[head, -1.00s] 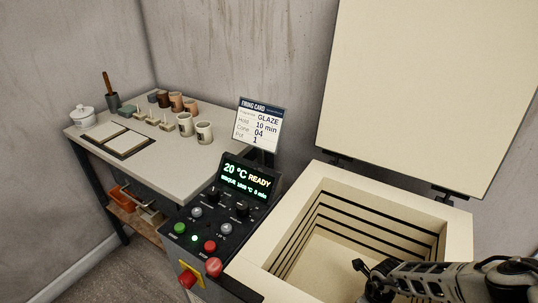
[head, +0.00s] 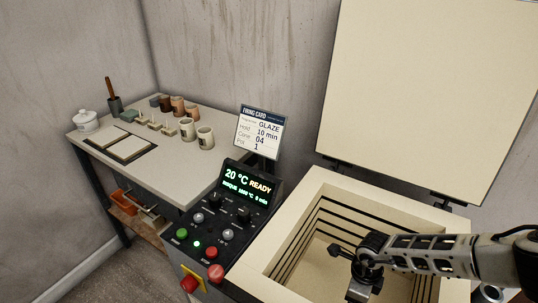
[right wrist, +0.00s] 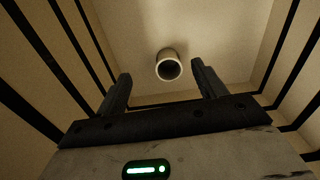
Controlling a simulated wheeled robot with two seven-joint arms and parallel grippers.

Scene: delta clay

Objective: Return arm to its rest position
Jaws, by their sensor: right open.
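My right arm reaches in from the right over the open kiln (head: 262,243) in the head view. Its gripper (head: 362,290) points down into the chamber, partly cut off by the bottom edge. In the right wrist view, my right gripper (right wrist: 161,70) is open and empty, its two fingers spread apart. A pale cylindrical pot (right wrist: 168,66) with a dark opening stands beyond the fingertips, apart from them, on the chamber floor. The pot is not visible in the head view. My left gripper is not in view.
The raised kiln lid (head: 425,90) stands behind the chamber. The control panel (head: 215,235) with a READY display is left of it, below a firing card (head: 260,132). A work table (head: 190,165) with several cups and small pieces is at the far left. Slotted chamber walls surround my gripper.

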